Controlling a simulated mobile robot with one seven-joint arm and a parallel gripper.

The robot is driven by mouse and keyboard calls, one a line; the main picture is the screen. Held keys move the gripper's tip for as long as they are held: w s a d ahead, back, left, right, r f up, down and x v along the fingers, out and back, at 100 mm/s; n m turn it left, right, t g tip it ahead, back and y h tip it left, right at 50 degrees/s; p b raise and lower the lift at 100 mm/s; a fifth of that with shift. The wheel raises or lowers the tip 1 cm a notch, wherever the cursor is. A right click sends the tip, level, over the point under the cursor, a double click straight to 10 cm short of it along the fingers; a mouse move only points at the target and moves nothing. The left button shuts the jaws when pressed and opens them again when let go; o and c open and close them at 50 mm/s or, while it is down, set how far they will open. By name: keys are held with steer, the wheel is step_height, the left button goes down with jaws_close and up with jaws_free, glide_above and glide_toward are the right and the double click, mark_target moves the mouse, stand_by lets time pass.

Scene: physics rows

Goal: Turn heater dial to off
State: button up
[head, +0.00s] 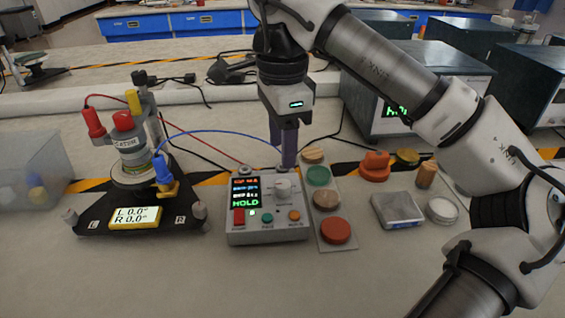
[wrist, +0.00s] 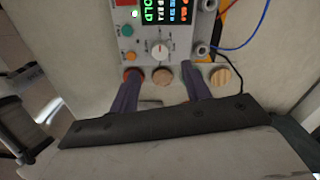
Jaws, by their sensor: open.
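The heater dial (head: 283,188) is a round pale knob on the upper right of a grey control box (head: 267,233). The dial also shows in the wrist view (wrist: 160,49), with a thin mark on its face; its exact setting is too small to read. The box's display reads HOLD in green. My gripper (head: 289,163) points down near the box's back right corner, apart from the dial. In the wrist view its two dark fingers (wrist: 160,78) stand apart with nothing held, and the dial lies beyond their tips.
A strip of coloured discs, including a red one (head: 335,230), lies along the box's right side. A black stand with a yellow readout (head: 135,217) is on the left, with cables running to the box. A small scale (head: 398,210) is on the right. The front bench is clear.

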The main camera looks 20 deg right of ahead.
step_height(320, 180, up, 6)
steer(key=shift+f+p, duration=0.15)
steer(key=shift+p, duration=0.25)
steer(key=shift+s+f, duration=0.1)
